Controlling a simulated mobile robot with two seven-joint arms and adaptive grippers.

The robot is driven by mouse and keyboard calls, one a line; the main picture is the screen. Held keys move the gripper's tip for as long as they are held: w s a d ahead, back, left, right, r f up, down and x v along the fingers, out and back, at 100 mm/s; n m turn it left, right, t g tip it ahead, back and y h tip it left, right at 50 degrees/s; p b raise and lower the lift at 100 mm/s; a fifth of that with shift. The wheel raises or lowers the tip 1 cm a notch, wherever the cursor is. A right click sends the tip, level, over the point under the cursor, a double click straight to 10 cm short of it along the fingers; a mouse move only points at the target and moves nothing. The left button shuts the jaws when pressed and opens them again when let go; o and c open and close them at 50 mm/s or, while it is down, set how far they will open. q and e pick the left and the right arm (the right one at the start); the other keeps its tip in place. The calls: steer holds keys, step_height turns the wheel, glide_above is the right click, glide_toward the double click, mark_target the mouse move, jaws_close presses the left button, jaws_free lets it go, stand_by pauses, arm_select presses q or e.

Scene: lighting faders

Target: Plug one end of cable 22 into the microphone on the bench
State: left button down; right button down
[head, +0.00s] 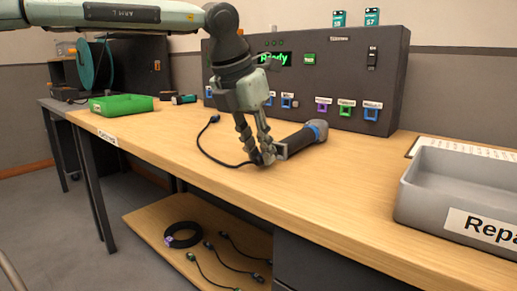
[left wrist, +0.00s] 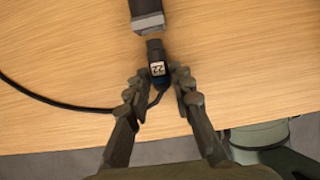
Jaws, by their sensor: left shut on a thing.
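My left gripper (head: 262,158) is shut on a dark plug (left wrist: 157,69) of cable 22, near the bench's front edge. The plug's label reads 22 in the left wrist view, and it sits between the fingertips (left wrist: 160,88). The microphone (head: 305,138), dark with a blue band, lies on the bench just beyond the plug. Its square grey end (left wrist: 149,22) faces the plug's tip. My right gripper is not in view.
A dark panel (head: 305,75) with several coloured ports stands behind the microphone. A grey bin (head: 448,165) is at the right, a green tray (head: 121,105) at the left. Several other cables, one coiled (head: 183,235), lie on the lower shelf (head: 150,224).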

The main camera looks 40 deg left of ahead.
arm_select(q)
steer(key=shift+w, duration=1.2)
stand_by(1.9)
steer(key=c, duration=1.2)
jaws_free()
steer(key=shift+r, duration=0.1)
steer(key=v, duration=1.1)
steer(key=shift+s+r, duration=0.15)
steer(key=shift+r, duration=0.25)
